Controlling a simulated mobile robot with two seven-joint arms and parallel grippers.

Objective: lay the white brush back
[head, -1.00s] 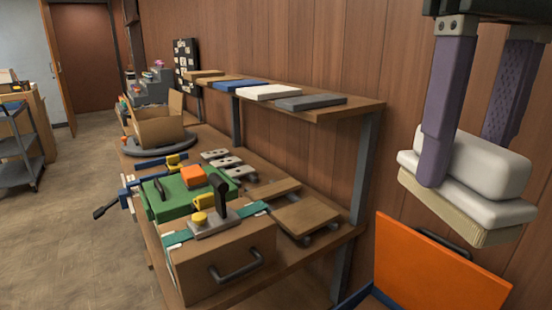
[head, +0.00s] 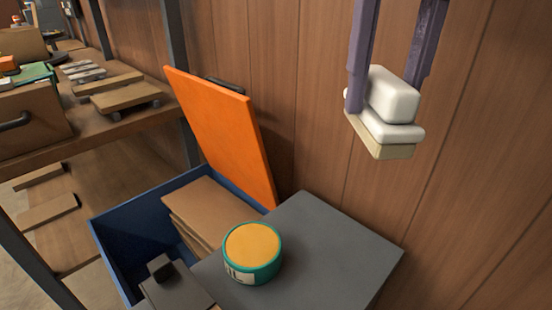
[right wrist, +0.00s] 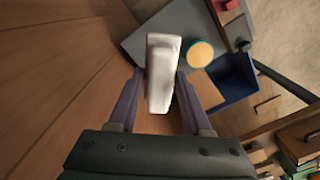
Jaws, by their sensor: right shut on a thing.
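The white brush (head: 392,103) has a white block handle and pale bristles underneath. My right gripper (head: 386,95) is shut on it, with one purple finger on each side, and holds it in the air in front of the wooden wall, bristles down. In the right wrist view the white brush (right wrist: 162,75) sits between the two fingers (right wrist: 160,95). The grey surface (head: 315,250) lies below it and is apart from it. My left gripper is not in view.
A teal tin with a yellow top (head: 252,253) stands on the grey surface. To its left is an open blue box (head: 128,215) with an orange lid (head: 222,130) raised and brown boards (head: 205,205) inside. A wooden bench (head: 100,125) stands at left. The grey surface's right part is clear.

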